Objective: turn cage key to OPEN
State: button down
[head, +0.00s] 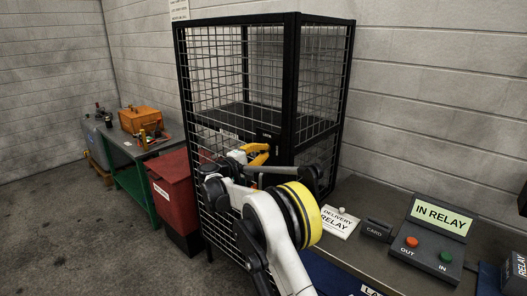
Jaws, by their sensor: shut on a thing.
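The cage (297,90) is a tall black-framed box with wire mesh walls, standing in the middle of the head view. Small labels sit on its middle rail; they are too small to read surely. My gripper (262,153), with yellow fingers, is at the front of the cage just below that rail. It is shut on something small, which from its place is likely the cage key. The key itself and its OPEN mark are hidden behind my gripper and arm, so I cannot tell how far it is turned.
A red bin (176,190) stands left of the cage. A green-legged bench (133,150) with an orange box (140,120) is farther left. At right, a counter (365,198) holds an IN RELAY box (432,238), a card reader (376,230) and a DELIVERY RELAY sign (338,222).

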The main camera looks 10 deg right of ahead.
jog(key=shift+f+m, duration=0.1)
jog(key=shift+m, duration=0.4)
jog(key=c, duration=1.5)
grip_release()
jog(key=v, duration=1.2)
jog(key=shift+d, duration=0.1)
